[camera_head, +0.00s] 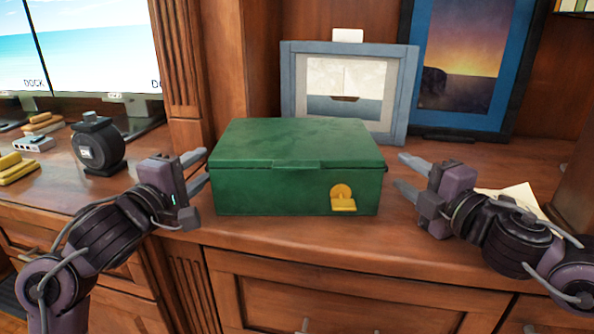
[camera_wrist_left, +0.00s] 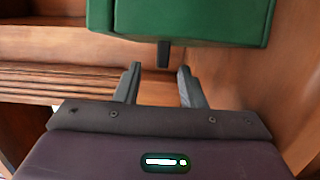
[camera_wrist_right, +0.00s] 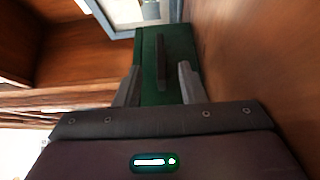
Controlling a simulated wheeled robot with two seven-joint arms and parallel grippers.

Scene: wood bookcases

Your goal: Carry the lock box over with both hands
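The green lock box (camera_head: 270,190), lid closed, with a yellow latch (camera_head: 343,197) on its front, sits on the wooden counter. My left gripper (camera_head: 201,170) is open at its left side. In the left wrist view the box (camera_wrist_left: 215,22) is just ahead, and a dark side handle (camera_wrist_left: 163,53) shows just beyond the gap between my fingertips. My right gripper (camera_head: 402,172) is open, apart from the right side. In the right wrist view the box's dark handle (camera_wrist_right: 162,60) lies in line with the gap between the fingers. Neither gripper holds anything.
A grey-framed picture (camera_head: 400,95) and a blue-framed sunset picture (camera_head: 525,75) stand behind the box. A black round device (camera_head: 97,150) is at the left, by the monitors (camera_head: 100,45). Paper (camera_head: 520,197) lies behind my right arm. The counter's front edge is close.

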